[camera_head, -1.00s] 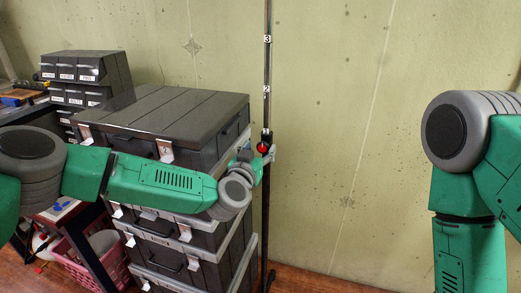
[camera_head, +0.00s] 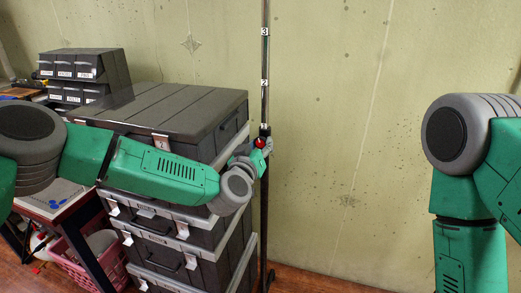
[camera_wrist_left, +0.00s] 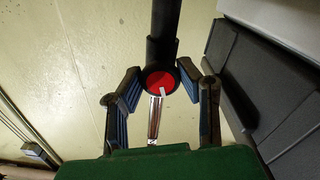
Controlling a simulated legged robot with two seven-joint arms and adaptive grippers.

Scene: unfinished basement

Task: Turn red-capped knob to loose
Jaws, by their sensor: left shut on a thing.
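The red-capped knob (camera_head: 260,142) sits on a dark upright pole (camera_head: 265,55) in front of the wall. In the left wrist view its round red cap (camera_wrist_left: 158,81) faces the camera, with a small white mark at its lower edge. My left gripper (camera_head: 262,149) is at the knob. In the left wrist view the fingers of my left gripper (camera_wrist_left: 160,84) stand on both sides of the knob and are shut on it. The exact finger contact is partly hidden by the knob's dark rim. My right arm shows at the right, but its gripper is out of view.
Stacked dark cases (camera_head: 165,110) stand just left of the pole, close behind my left forearm. Small drawers (camera_head: 82,68) and a pink basket (camera_head: 85,265) are further left. The wall area right of the pole is clear.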

